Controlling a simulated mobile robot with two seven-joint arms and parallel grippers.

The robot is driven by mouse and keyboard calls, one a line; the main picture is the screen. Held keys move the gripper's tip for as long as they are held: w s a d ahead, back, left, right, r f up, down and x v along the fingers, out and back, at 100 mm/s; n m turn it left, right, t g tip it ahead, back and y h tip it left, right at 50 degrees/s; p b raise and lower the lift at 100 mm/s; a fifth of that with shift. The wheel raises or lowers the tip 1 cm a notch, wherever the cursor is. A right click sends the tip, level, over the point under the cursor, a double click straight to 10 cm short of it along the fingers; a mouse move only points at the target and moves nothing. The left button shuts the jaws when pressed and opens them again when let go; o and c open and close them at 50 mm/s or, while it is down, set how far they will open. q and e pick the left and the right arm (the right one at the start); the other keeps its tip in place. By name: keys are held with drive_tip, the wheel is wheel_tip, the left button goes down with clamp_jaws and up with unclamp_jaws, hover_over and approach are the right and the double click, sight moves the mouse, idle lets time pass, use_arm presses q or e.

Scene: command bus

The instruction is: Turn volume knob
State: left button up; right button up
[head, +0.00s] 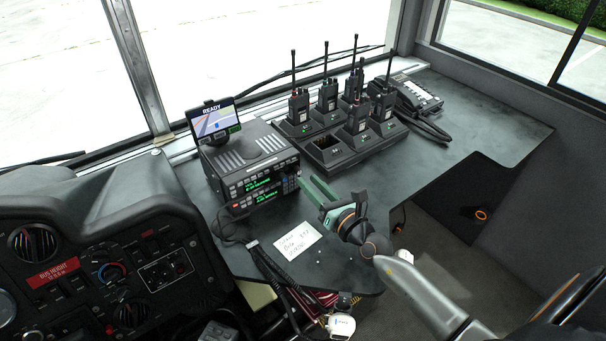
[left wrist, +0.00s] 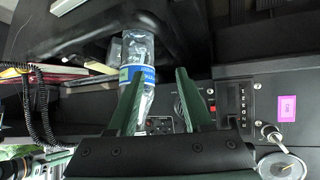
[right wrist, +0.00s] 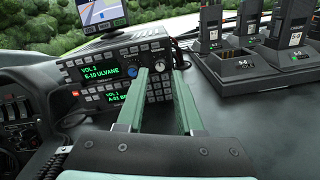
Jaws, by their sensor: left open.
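The radio stack (head: 243,158) stands on the dark console, with two green displays on its front. In the right wrist view its upper display (right wrist: 99,71) reads VOL 3 and its lower display (right wrist: 112,97) reads VOL 1. A knob with a blue ring (right wrist: 133,68) sits right of the upper display, just left of my fingers. My right gripper (head: 308,181) is open and empty, its fingertips close to the radio's right front; whether they touch it cannot be told. My left gripper (left wrist: 160,73) is open, near a clear water bottle (left wrist: 138,55), and is outside the head view.
A small navigation screen (head: 212,118) reading READY stands behind the radio. Several handheld radios stand in a charger (head: 325,148) to the right, with a corded phone (head: 418,93) beyond. A paper note (head: 297,239) lies before the radio. The driver's dashboard (head: 95,240) is left.

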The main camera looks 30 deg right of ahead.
sight(300, 172)
drive_tip(key=shift+w+a, duration=0.15)
drive_tip(key=shift+w, duration=0.8)
drive_tip(key=shift+w+a, duration=0.1)
drive_tip(key=shift+w, duration=0.8)
clamp_jaws()
